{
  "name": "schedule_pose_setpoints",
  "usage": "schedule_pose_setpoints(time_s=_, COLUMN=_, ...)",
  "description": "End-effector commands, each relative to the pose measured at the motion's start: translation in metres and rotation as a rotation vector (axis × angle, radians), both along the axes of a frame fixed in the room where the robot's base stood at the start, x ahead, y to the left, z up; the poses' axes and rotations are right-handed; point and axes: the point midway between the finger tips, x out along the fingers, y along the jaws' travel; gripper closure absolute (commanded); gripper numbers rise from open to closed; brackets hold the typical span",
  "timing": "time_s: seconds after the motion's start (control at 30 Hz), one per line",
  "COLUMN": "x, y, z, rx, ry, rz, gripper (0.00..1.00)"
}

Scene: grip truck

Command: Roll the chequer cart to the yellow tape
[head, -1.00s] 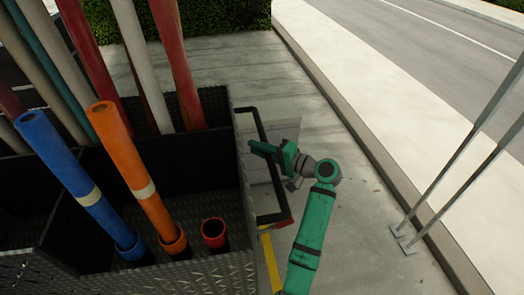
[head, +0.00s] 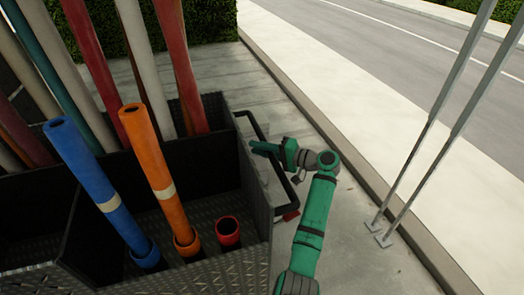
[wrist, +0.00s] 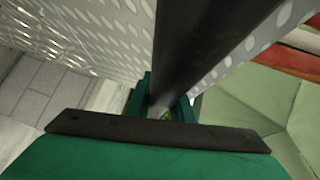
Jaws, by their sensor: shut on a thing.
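The chequer cart (head: 225,265) is a dark, patterned-plate bin on the left of the head view, holding long coloured tubes. Its black handle (head: 294,192) stands out from its right side. My green gripper (head: 268,150) is shut on the handle beside the cart. In the wrist view, the handle (wrist: 208,45) runs as a dark bar down into my gripper (wrist: 165,108), with the cart's patterned side (wrist: 85,35) close by. The yellow tape does not show in either current view.
A blue tube (head: 95,180) and an orange tube (head: 150,165) rise from the cart. Two grey poles (head: 425,140) stand at the right by the kerb (head: 340,140). A hedge (head: 205,15) is at the back.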

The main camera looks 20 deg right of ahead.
Motion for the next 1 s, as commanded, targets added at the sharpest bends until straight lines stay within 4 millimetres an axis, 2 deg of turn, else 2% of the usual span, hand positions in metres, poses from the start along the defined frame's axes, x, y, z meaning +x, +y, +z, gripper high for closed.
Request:
schedule_pose_setpoints(time_s=0.37, x=0.002, y=0.003, z=-0.001, rx=0.000, ry=0.001, rz=0.005, gripper=1.00)
schedule_pose_setpoints(time_s=0.4, x=0.002, y=0.003, z=0.000, rx=0.000, ry=0.001, rz=0.005, gripper=0.77)
schedule_pose_setpoints(time_s=0.47, x=0.002, y=0.003, z=0.000, rx=0.000, ry=0.001, rz=0.005, gripper=0.63)
schedule_pose_setpoints(time_s=0.5, x=0.002, y=0.003, z=0.000, rx=0.000, ry=0.001, rz=0.005, gripper=0.61)
schedule_pose_setpoints(time_s=0.83, x=-0.001, y=-0.002, z=0.000, rx=0.000, ry=0.000, rz=0.001, gripper=0.61)
schedule_pose_setpoints(time_s=1.0, x=-0.017, y=-0.015, z=0.003, rx=-0.001, ry=-0.001, rz=0.000, gripper=0.61)
